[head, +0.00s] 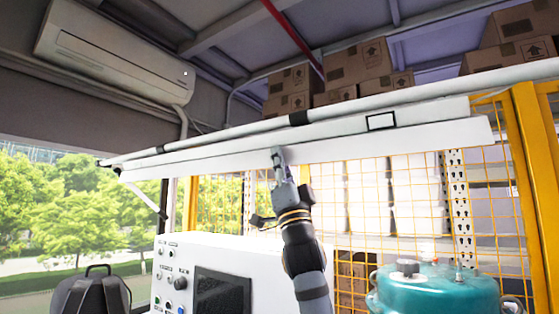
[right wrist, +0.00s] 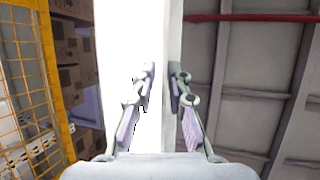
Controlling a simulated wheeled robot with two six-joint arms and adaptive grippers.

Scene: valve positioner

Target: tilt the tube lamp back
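The tube lamp (head: 400,133) is a long white fixture running across the head view, rising from left to right. A small black rectangle marks its face towards the right. My right gripper (head: 279,155) reaches up from below to the lamp's lower edge, near its middle. In the right wrist view, the two fingers of my right gripper (right wrist: 162,85) stand apart, one each side of the lamp's edge. The bright lamp face (right wrist: 125,40) fills the area left of the edge. I cannot tell whether the fingers touch it. My left gripper is not in view.
A white control box (head: 255,255) with knobs stands below, beside a teal tank (head: 435,290) at right. A yellow mesh fence (head: 340,200) stands behind. Cardboard boxes (head: 357,62) sit above at the back. An air conditioner (head: 115,50) hangs at upper left.

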